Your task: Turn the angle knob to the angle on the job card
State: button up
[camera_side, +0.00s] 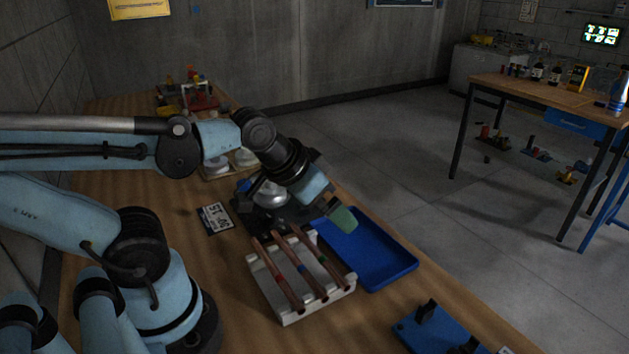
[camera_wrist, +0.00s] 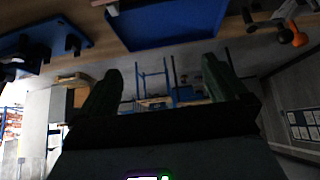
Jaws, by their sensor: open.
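The job card (camera_side: 215,218) lies flat on the wooden bench, left of a dark device with a silver round part (camera_side: 270,197). Its print is too small and turned to read surely. An orange knob-like part (camera_wrist: 298,38) shows at the upper right there, apart from the fingers. I cannot tell whether it is the angle knob.
A pale rack (camera_side: 272,298) holds several copper tubes with coloured bands in front of the device. The blue tray (camera_side: 392,272) beside it is empty. A blue plate with black posts (camera_side: 428,325) stands at the near right. Bare bench lies left of the rack.

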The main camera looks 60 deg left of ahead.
jog(key=shift+c, duration=1.1)
jog(key=a+m+g, duration=0.1)
jog(key=a, duration=0.1)
jog(key=a+m+g, duration=0.1)
jog(key=a, duration=0.2)
jog(key=a+g+y, duration=0.1)
jog(key=a, duration=0.2)
jog(key=shift+s+a+r+m, duration=0.2)
jog(key=shift+r+m, duration=0.1)
jog(key=shift+m, duration=0.1)
jog(key=c, duration=0.5)
jog(key=shift+o, duration=0.2)
jog(key=m+g+h, duration=0.1)
jog(key=m+g, duration=0.3)
send_near(265, 213)
jog(key=shift+f, duration=4.45)
jog(key=c, duration=1)
